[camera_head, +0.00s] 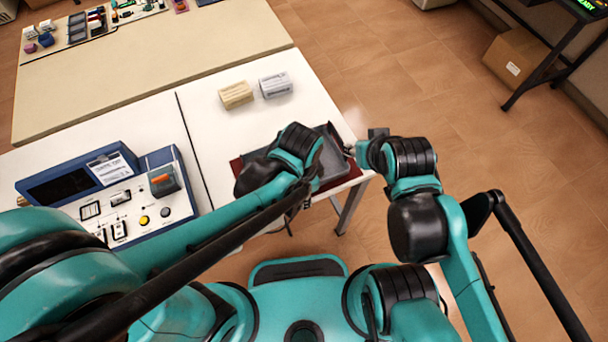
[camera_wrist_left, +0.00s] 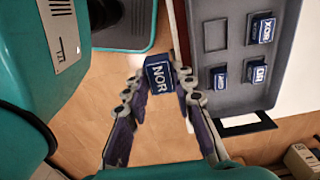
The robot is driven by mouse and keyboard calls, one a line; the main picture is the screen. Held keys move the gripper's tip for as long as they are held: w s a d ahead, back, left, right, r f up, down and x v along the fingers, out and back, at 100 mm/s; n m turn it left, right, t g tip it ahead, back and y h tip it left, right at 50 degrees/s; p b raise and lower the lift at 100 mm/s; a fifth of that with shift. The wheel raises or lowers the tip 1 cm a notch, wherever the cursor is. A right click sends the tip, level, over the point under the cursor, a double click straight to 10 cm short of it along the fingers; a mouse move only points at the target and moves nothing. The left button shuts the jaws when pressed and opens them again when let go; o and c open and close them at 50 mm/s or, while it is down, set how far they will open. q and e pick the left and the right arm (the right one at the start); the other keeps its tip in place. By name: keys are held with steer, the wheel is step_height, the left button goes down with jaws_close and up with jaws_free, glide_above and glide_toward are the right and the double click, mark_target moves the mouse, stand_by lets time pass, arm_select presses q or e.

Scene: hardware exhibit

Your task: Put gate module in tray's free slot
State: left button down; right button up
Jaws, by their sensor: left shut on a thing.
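My left gripper (camera_wrist_left: 159,88) is shut on a blue gate module (camera_wrist_left: 158,75) with a white NOR label. The module shows beside the grey tray (camera_wrist_left: 232,97), apart from its slots. In the wrist view, the tray's free slot (camera_wrist_left: 216,35) is at upper left; the other visible slots hold blue modules, one reading XOR (camera_wrist_left: 262,29). In the head view, the tray (camera_head: 333,160) lies at the table's front right corner, partly hidden by my left arm, which also hides the held module. My right gripper (camera_head: 350,149) is at the tray's right edge; its jaws are unclear.
A blue console (camera_head: 128,190) with switches stands on the left of the white table (camera_head: 206,117). A beige block (camera_head: 236,94) and a grey block (camera_head: 275,84) sit behind the tray.

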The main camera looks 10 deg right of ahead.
arm_select(q)
steer(key=w+a+f+b, duration=0.1)
steer(key=w+f, duration=0.1)
steer(key=w, duration=0.1)
steer(key=w+a+f+b, duration=0.1)
steer(key=w+f, duration=0.1)
steer(key=w, duration=0.2)
steer(key=w+a+f+b, duration=0.1)
steer(key=w+f, duration=0.2)
steer(key=shift+w+a+b, duration=0.2)
steer(key=shift+w+b, duration=0.15)
steer(key=shift+w, duration=0.05)
step_height(320, 180, down, 4)
steer(key=shift+b, duration=0.9)
steer(key=shift+r, duration=0.1)
steer(key=shift+f, duration=0.2)
steer(key=c, duration=1.3)
jaws_free()
steer(key=shift+o, duration=0.2)
steer(key=shift+r, duration=0.1)
